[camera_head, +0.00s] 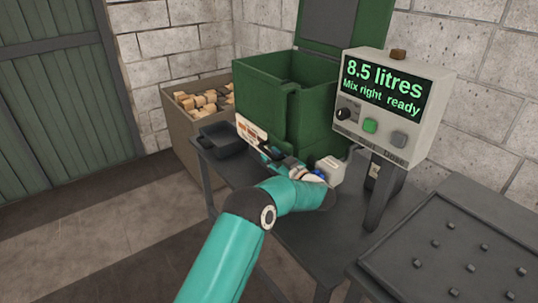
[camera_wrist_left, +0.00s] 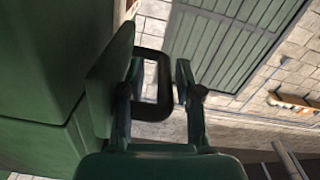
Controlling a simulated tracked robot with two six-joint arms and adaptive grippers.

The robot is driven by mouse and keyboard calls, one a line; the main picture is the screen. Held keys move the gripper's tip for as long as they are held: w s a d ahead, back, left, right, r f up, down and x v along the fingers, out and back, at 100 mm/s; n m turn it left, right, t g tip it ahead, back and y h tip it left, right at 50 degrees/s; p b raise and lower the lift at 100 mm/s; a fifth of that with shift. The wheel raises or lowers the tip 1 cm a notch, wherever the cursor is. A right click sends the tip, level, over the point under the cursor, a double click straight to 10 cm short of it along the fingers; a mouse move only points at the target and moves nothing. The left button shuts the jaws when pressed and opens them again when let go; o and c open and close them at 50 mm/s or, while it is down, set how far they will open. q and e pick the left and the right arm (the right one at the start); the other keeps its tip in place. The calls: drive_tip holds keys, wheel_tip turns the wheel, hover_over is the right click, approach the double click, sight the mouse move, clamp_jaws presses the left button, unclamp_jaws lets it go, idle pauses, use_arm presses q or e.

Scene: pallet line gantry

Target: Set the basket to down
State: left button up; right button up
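A green open-topped box (camera_head: 285,85) stands on a dark table, with a raised green lid behind it. I cannot tell for sure which part is the basket. In the left wrist view a dark rectangular loop handle (camera_wrist_left: 152,112) stands out beside a green plate (camera_wrist_left: 108,80). My left gripper (camera_wrist_left: 160,75) has its two fingers apart, one on each side of the loop. I cannot tell whether they touch it. In the head view my left gripper (camera_head: 268,152) is at the front of the green box, partly hidden by its own wrist. My right gripper is not in view.
A grey control box (camera_head: 395,100) on a post shows "8.5 litres, Mix right ready". A black tray (camera_head: 222,138) lies on the table's left end. A bin of wood pieces (camera_head: 185,135) stands behind. A studded dark surface (camera_head: 450,260) is at right.

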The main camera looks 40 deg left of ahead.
use_arm(q)
drive_tip(key=shift+s+a+r, duration=0.1)
drive_tip(key=shift+a+r, duration=0.1)
idle(0.3)
drive_tip(key=v, duration=1.2)
drive_tip(key=shift+f, duration=0.1)
